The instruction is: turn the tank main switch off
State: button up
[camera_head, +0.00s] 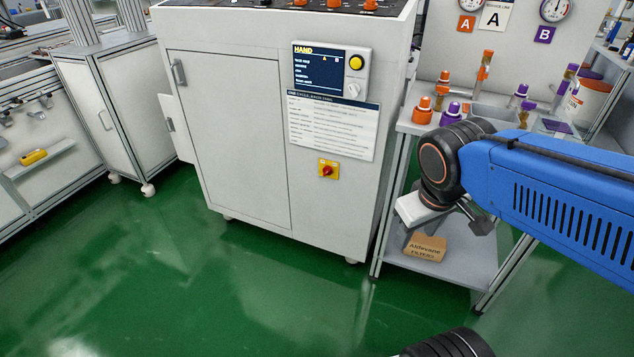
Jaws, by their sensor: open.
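A red rotary switch on a yellow plate (328,169) is on the front of the white cabinet (235,130), below a printed sheet. I take it to be the tank main switch; its knob is too small for me to read its position. My gripper (436,222) hangs at the end of my blue arm, to the right of the switch and lower in the picture. It is apart from the switch and holds nothing that I can see. Its fingers are partly hidden by the wrist and show poorly against the shelf.
A display panel (331,71) with a yellow button and a printed sheet (331,125) are above the switch. A side bench (400,122) with orange and purple fittings stands right; a cardboard box (425,248) lies on its lower shelf. The green floor (230,285) before the cabinet is clear.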

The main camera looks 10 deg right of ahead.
aim_at(326, 174)
jog(key=w+f+n+h, duration=0.3)
jog(key=w+n+h, duration=0.3)
jog(key=w+n, duration=0.15)
jog(key=w+f+n+h, duration=0.45)
jog(key=w+n, duration=0.25)
jog(key=w, duration=0.2)
jog(key=w+a+f+n+t+y, duration=0.1)
jog(key=w+a+f+n+t, duration=0.3)
jog(key=w+a+n+t, duration=0.45)
jog(key=w+a+f+n+t, duration=0.3)
jog(key=a+f+n, duration=0.15)
jog(key=a, duration=0.65)
jog(key=x, duration=1.7)
jog(key=shift+w+a, duration=0.1)
jog(key=shift+c, duration=0.7)
jog(key=c, duration=0.9)
